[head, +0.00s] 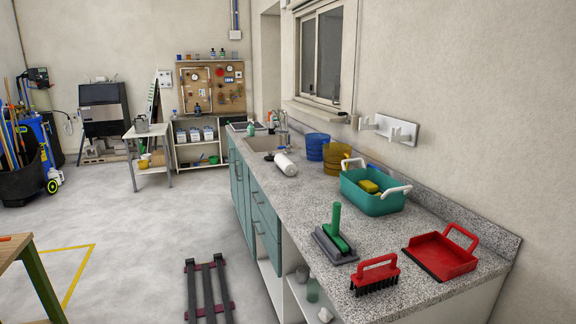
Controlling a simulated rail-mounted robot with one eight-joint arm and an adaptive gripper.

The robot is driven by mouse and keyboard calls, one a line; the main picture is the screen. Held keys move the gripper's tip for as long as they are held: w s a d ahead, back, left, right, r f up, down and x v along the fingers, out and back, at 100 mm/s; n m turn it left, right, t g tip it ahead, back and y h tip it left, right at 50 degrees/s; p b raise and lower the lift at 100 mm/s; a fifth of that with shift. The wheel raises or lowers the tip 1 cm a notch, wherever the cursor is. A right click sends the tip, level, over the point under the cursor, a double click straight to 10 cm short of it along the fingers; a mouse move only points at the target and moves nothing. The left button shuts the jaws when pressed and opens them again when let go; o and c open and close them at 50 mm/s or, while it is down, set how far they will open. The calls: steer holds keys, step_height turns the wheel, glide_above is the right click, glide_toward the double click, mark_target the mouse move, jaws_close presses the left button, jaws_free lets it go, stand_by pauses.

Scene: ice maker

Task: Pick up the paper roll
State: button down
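A white cylinder that looks like the paper roll (286,164) lies on its side on the speckled grey countertop (296,198). It is in front of the sink, left of the blue tub (316,146). A white bracket-like holder (390,129) is fixed to the wall above the counter, and I see no roll on it. My gripper is not in view.
Right of the roll stand a yellow tub (336,158) and a teal basin (371,196) with a yellow sponge. A green-handled tool (335,239), a red brush (375,274) and a red dustpan (441,254) occupy the near counter. The grey floor (150,225) has free room.

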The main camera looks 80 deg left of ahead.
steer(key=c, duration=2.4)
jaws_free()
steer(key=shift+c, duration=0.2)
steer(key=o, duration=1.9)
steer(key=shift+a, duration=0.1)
